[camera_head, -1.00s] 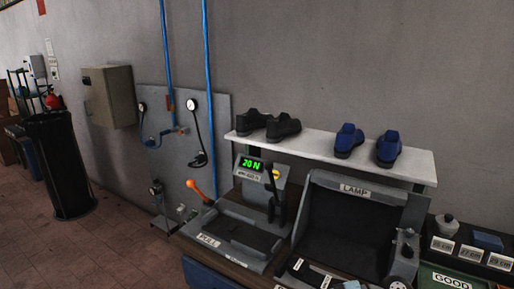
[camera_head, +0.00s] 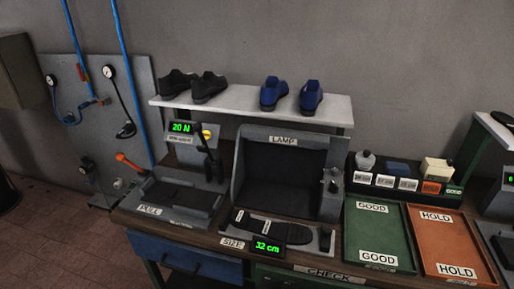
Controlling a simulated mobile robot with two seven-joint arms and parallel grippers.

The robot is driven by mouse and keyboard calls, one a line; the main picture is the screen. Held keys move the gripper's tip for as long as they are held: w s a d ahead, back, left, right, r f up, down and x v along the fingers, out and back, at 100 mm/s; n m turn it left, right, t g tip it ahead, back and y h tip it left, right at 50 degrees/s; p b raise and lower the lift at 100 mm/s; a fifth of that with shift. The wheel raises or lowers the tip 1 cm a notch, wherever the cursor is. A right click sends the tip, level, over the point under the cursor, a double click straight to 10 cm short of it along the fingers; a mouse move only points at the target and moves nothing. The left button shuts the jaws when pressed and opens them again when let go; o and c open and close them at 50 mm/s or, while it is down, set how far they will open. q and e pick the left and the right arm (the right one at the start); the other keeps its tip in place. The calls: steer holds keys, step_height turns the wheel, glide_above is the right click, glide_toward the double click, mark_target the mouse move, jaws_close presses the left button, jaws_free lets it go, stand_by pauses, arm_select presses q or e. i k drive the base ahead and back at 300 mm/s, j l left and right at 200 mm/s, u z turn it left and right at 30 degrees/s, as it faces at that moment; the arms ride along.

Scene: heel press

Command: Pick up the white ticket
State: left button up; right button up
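No loose white ticket can be made out with certainty. Small white cards with print, one of them at the left end (camera_head: 361,178), stand in a row along the front of a dark rack (camera_head: 452,190) at the right of the bench. I cannot tell whether any of these white cards is the ticket or a fixed label. Neither of my grippers is in view.
Dark and blue shoes stand on a white shelf (camera_head: 240,98).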

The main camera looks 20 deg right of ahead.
mark_target(410, 185)
steer(key=z, duration=1.1)
